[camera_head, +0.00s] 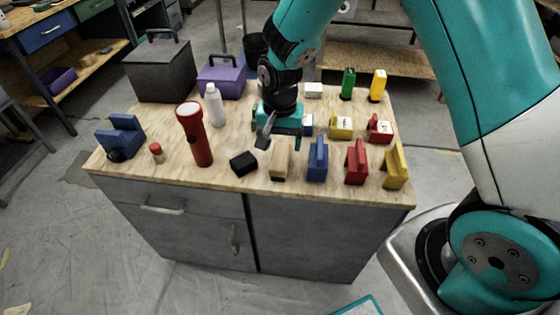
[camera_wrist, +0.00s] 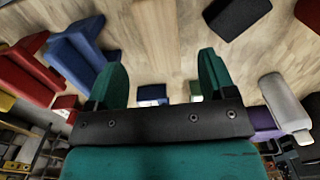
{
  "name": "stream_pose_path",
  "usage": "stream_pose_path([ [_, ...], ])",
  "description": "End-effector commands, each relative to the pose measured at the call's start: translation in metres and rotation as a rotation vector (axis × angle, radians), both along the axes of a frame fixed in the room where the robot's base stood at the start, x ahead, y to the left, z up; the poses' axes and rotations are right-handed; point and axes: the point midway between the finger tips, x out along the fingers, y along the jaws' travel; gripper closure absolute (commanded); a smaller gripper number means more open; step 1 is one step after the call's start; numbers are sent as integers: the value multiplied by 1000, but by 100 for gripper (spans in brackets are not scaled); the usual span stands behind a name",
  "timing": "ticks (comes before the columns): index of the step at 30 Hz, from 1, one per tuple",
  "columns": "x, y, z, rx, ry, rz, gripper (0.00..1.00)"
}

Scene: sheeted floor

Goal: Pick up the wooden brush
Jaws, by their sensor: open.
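The wooden brush (camera_head: 280,158) is a pale wood block with a dark lower end. It stands near the front edge of the workbench top (camera_head: 225,170), between a black block and a blue brush-like tool. My gripper (camera_head: 279,128) is above the bench, just behind the brush in the head view, and apart from it. In the wrist view my gripper (camera_wrist: 165,75) has its two green fingers spread with nothing between them. The brush is hard to tell from the wood surface there.
The black block (camera_head: 243,162) is left of the brush, and the blue tool (camera_head: 318,160) close on its right. A red flashlight (camera_head: 195,135) and white bottle (camera_head: 214,105) stand to the left. Red (camera_head: 356,163) and yellow (camera_head: 396,167) tools are further right. Several small items are behind.

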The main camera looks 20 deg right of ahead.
Motion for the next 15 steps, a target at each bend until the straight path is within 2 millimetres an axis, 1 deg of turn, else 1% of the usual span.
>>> stream_pose_path([
  [1,0,0,-8,-1,3,0,23],
  [3,0,0,-14,1,1,1,23],
  [8,0,0,-24,0,1,1,23],
  [15,0,0,-60,0,4,1,23],
])
